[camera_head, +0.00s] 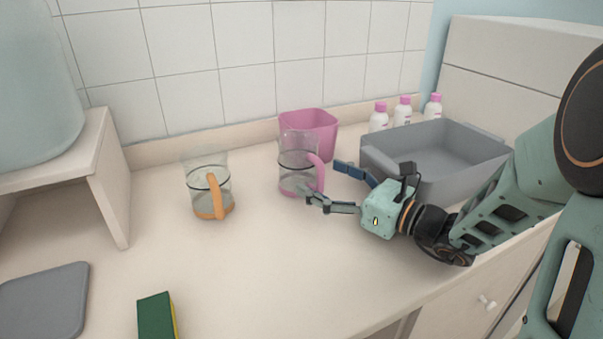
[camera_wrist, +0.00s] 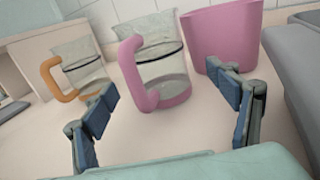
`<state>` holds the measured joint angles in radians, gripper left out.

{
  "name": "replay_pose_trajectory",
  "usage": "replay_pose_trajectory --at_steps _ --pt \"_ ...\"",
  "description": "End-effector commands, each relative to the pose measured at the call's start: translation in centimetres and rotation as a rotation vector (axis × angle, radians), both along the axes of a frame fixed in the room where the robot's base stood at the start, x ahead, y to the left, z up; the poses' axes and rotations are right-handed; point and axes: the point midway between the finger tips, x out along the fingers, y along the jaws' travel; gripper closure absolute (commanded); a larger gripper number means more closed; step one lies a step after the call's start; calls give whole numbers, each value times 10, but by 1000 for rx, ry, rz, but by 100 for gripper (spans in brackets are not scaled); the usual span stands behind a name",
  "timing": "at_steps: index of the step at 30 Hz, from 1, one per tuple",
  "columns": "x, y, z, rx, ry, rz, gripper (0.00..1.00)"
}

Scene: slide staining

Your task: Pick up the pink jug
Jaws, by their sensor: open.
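The pink jug (camera_head: 299,168) is a clear glass jug with a pink handle and a pink base. It stands upright on the counter in front of a pink container. In the wrist view the pink jug (camera_wrist: 165,75) is ahead of the fingers, with its handle turned towards my gripper. My gripper (camera_head: 325,184) is open and empty, just right of the jug. In the wrist view my gripper (camera_wrist: 170,98) has its fingers spread, with the jug's handle and base beyond and between them. I cannot tell whether a finger touches the jug.
An orange-handled jug (camera_head: 209,187) stands left of the pink jug. The pink container (camera_head: 311,134) is close behind it. A grey basin (camera_head: 436,178) and white bottles (camera_head: 403,113) are to the right. A green sponge (camera_head: 155,316) and grey board (camera_head: 45,299) lie in front left. The middle counter is clear.

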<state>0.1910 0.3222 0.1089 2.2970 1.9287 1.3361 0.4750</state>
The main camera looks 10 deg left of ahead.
Motion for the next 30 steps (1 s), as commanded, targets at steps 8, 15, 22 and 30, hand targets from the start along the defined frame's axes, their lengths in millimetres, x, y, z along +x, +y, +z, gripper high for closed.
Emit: replay_pose_trajectory --at_steps 8,15,22,30 --pt "11 27 1 -1 -3 5 20" --pt "25 51 3 0 -1 2 20" --pt "26 53 4 -1 0 1 20" --pt "26 53 4 -1 0 1 46"
